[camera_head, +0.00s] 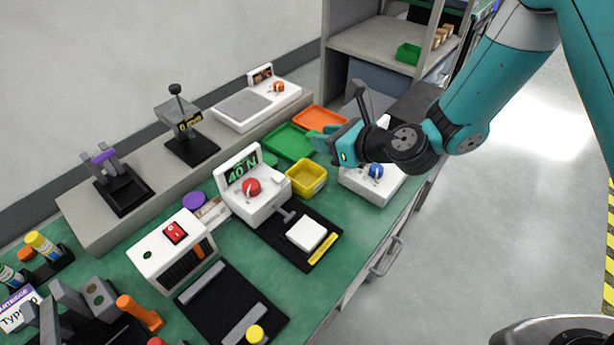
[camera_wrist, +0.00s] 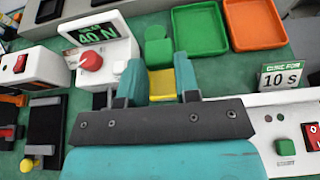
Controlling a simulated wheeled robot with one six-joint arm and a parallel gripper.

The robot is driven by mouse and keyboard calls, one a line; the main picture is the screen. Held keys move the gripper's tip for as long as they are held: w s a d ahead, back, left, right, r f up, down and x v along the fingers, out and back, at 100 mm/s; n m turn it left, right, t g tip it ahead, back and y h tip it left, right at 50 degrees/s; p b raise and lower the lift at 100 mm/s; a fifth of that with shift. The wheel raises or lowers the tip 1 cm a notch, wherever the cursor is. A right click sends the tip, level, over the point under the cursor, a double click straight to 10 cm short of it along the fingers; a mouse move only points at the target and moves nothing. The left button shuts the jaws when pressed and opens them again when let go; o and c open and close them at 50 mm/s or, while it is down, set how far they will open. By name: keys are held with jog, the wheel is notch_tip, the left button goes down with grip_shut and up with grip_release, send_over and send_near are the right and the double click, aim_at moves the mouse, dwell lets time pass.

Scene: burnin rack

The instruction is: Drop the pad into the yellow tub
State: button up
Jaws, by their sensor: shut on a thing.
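My gripper (camera_head: 326,143) hangs above the bench, above and to the right of the yellow tub (camera_head: 306,178) in the head view. In the wrist view, its two fingers (camera_wrist: 158,72) are shut on a small green piece that fills the gap between them, which appears to be the pad (camera_wrist: 158,50). The fingers and hand hide most of the pad in the head view. Part of the yellow tub (camera_wrist: 161,84) shows between the fingers in the wrist view, beyond the pad. The tub looks empty in the head view.
A green tray (camera_head: 287,140) and an orange tray (camera_head: 319,117) lie behind the tub. A white force gauge reading 40 N (camera_head: 252,190) stands left of it. A white box with a blue knob (camera_head: 372,186) is on the right. A grey shelf rack (camera_head: 372,40) stands behind.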

notch_tip(320, 180, down, 5)
jog(key=b, duration=0.5)
jog(key=shift+f, duration=0.1)
jog(key=o, duration=0.9)
jog(key=shift+o, duration=0.2)
